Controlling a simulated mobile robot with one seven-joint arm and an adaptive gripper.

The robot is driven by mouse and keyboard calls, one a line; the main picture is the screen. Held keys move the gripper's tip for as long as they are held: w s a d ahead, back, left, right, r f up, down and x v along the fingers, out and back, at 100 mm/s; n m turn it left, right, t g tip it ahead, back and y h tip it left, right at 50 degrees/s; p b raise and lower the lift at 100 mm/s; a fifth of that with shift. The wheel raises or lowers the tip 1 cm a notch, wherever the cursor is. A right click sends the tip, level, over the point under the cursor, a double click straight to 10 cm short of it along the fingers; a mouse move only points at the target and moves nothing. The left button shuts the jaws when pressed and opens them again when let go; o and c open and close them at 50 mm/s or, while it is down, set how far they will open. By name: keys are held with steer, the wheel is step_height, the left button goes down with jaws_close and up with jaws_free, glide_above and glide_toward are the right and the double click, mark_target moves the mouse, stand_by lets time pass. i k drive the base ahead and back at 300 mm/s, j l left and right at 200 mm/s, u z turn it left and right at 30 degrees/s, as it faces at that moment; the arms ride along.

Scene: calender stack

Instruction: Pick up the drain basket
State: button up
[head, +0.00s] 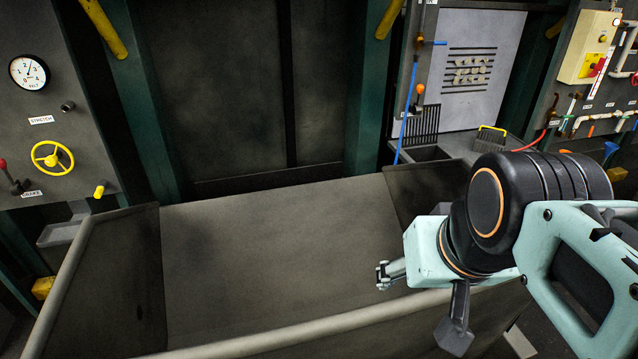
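I cannot clearly make out a drain basket. A small dark container with a yellow handle (490,139) stands on the ledge at the back right and may be it, but it is too small to be sure. My gripper (384,275) points left over the large grey trough, well in front of that container and to its left. Nothing shows in its fingers, and their gap is too small to read. My arm covers much of the right side.
The grey trough (280,260) with a rounded front rim fills the middle and looks empty. A basin (430,153) lies below a pale panel (480,70), with a blue hose (405,110) beside it. A yellow handwheel (52,157) and gauge (29,72) are at left.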

mark_target(490, 140)
steer(key=z, duration=2.4)
steer(key=i+l, duration=0.1)
steer(key=l, duration=0.3)
steer(key=i+l, duration=0.1)
steer(key=l, duration=0.3)
steer(key=i+l, duration=0.25)
steer(key=i+l+u, duration=0.1)
steer(key=l, duration=0.35)
steer(key=i+l, duration=0.2)
steer(key=i, duration=0.35)
steer(key=i+l+u, duration=0.1)
steer(key=i, duration=0.45)
steer(key=i+u, duration=0.3)
steer(key=i, duration=0.2)
steer(key=i+l+u, duration=0.25)
steer(key=i, duration=0.25)
steer(key=i+j, duration=0.05)
steer(key=j, duration=0.05)
